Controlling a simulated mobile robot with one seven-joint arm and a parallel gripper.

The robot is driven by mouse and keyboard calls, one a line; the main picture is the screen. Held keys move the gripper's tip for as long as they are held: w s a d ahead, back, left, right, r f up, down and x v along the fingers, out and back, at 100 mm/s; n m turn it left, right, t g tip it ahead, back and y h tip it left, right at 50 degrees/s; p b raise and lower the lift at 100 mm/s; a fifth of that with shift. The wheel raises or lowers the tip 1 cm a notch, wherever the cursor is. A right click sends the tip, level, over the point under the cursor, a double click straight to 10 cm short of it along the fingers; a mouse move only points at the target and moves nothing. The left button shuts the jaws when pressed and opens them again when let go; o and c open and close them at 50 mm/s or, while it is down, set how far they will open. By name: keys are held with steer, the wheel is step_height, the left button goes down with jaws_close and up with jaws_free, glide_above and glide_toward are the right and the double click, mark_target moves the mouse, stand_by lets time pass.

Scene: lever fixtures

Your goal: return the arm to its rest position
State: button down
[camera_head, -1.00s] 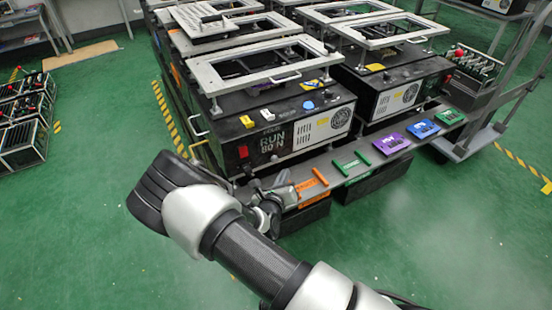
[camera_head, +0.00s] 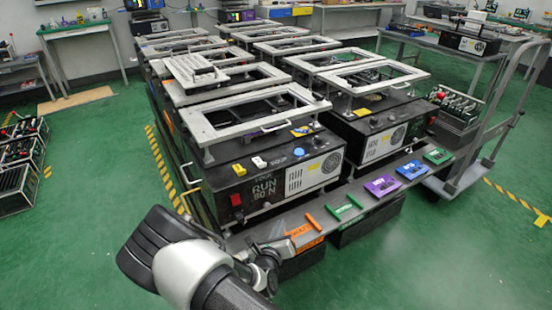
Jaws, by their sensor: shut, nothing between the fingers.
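My arm enters from the bottom edge, with a dark elbow-like end and a white joint at lower left. My gripper (camera_head: 262,262) shows beyond it, small and partly hidden by my own arm. It is shut and holds nothing. It is near the left end of the low dark shelf (camera_head: 365,200), close to the orange-handled fixture (camera_head: 304,232). I cannot tell whether it touches the shelf or hangs in front of it.
Black machines with grey frames (camera_head: 262,172) stand in rows behind the shelf. Green, purple and blue fixtures line the shelf. A trolley (camera_head: 478,165) stands at right, a rack (camera_head: 20,165) at left. Green floor is clear at lower left and lower right.

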steer(key=s+d+r+m+g+h, duration=0.2)
steer(key=d+r+m+g+h, duration=0.45)
steer(key=d+r+m, duration=0.95)
steer(key=s+d+r+m+g, duration=0.5)
steer(key=s+d+r+m, duration=0.2)
steer(key=s+r+m, duration=0.4)
steer(key=s+a+r+m+t+y, duration=0.1)
steer(key=s+a+r+m+y, duration=0.25)
steer(key=s+r+m, duration=0.35)
steer(key=s+a+r+m+t+y, duration=0.25)
steer(key=s+r+m+y, duration=0.3)
steer(key=s, duration=0.35)
step_height(320, 180, up, 20)
steer(key=p, duration=2.1)
steer(key=shift+a+g, duration=0.15)
steer(key=shift+g, duration=0.25)
